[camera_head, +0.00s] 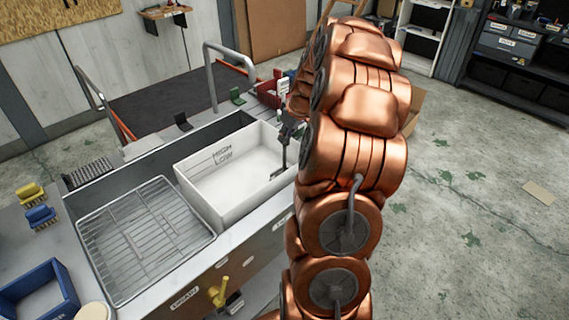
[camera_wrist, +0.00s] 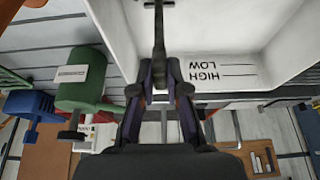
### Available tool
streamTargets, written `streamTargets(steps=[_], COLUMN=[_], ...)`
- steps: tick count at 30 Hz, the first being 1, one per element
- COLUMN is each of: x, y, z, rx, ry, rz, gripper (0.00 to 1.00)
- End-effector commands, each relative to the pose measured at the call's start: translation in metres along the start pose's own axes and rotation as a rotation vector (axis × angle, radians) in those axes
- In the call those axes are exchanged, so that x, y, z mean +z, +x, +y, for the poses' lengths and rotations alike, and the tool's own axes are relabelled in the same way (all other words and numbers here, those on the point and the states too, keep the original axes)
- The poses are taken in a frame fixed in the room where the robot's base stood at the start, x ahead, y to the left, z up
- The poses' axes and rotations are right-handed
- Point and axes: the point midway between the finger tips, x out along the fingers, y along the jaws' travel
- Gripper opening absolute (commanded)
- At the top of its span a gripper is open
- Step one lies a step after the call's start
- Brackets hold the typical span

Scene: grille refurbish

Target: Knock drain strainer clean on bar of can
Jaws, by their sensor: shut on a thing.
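My gripper (camera_head: 287,135) is over the right end of a white basin (camera_head: 235,195) marked HIGH and LOW. In the wrist view my gripper (camera_wrist: 160,92) is shut on a dark, narrow piece (camera_wrist: 158,35) that reaches away from the fingers over the basin. In the head view this dark piece (camera_head: 281,158) hangs down at the basin's right side. I cannot tell from its visible shape whether it is the drain strainer. I cannot make out a can with a bar; my arm hides part of the scene.
A wire rack (camera_head: 150,238) lies left of the basin. Yellow (camera_head: 30,193) and blue (camera_head: 40,216) brush-like things and a blue tray (camera_head: 65,286) are at far left. Close to my gripper is a green thing (camera_wrist: 85,90). Floor at right is mostly clear.

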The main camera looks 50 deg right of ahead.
Motion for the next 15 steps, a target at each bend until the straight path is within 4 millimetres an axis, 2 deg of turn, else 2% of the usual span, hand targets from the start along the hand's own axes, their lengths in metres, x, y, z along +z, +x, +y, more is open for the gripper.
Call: streamTargets(steps=[15], x=[-0.0033], y=[-0.0066], z=[0.0002], rx=[0.001], ry=[0.0], rz=[0.002], gripper=[0.0])
